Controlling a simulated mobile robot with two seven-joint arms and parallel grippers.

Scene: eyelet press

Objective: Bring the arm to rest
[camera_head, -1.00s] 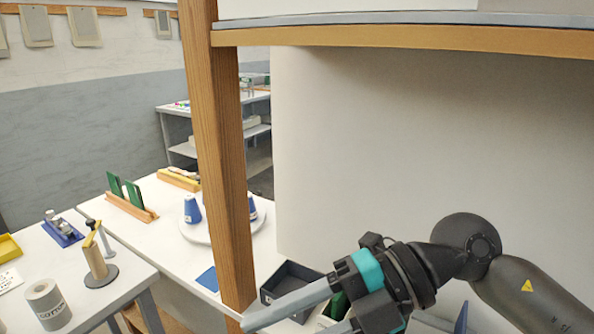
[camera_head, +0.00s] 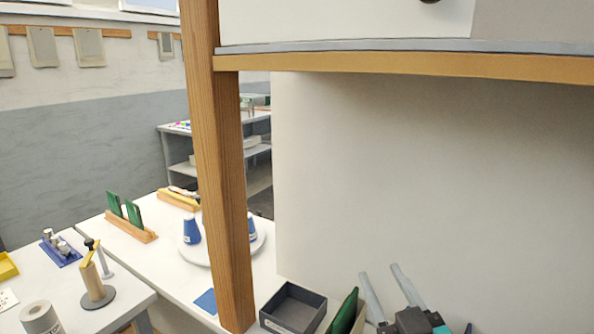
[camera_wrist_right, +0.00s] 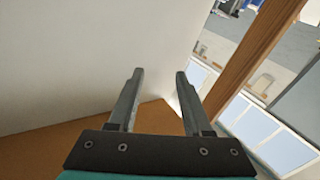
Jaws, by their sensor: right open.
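My right gripper (camera_head: 388,288) shows at the bottom of the head view, right of the black tray, with its two grey fingers spread apart. In the right wrist view the same gripper (camera_wrist_right: 160,82) is open, with nothing between its fingers. A pale wall panel and a wooden post (camera_wrist_right: 255,55) lie beyond the fingers there. Most of my right arm is below the head view's lower edge. My left gripper is not in view.
A black tray (camera_head: 293,308) and a green card (camera_head: 343,312) are close to my right gripper. Blue cones (camera_head: 191,230) stand on a round white plate (camera_head: 200,254). An eyelet press (camera_head: 96,275) is at lower left.

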